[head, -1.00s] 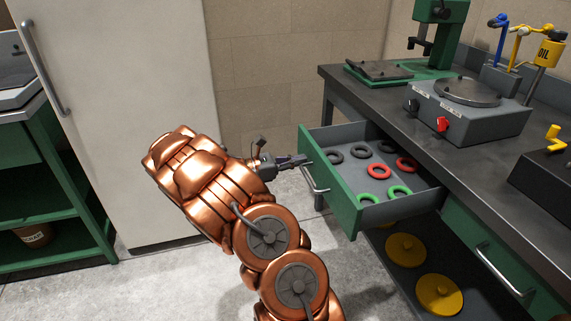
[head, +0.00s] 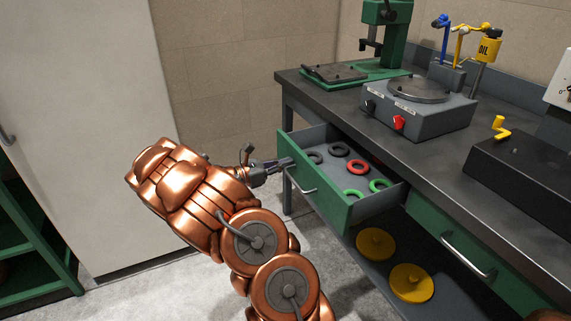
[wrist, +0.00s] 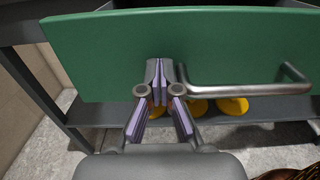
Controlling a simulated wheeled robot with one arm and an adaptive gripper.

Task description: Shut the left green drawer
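The left green drawer (head: 320,188) is partly open under the workbench top, with several black, red and green rings lying in its grey tray. Its bar handle (head: 299,184) is on the green front. My gripper (head: 291,161) is at the front's far left part, beside the handle. In the wrist view, my gripper (wrist: 160,72) has its fingertips together, empty, at the green front (wrist: 110,50), just left of the handle (wrist: 245,90). The fingertips appear to touch the front, though exact contact is hard to tell.
The workbench (head: 440,150) carries a green press (head: 385,45), a grey turntable unit (head: 415,105) and a black box (head: 525,180). A second green drawer (head: 470,260) is at the right, shut. Yellow discs (head: 411,283) lie on the shelf below. A pale cabinet (head: 90,120) stands at the left.

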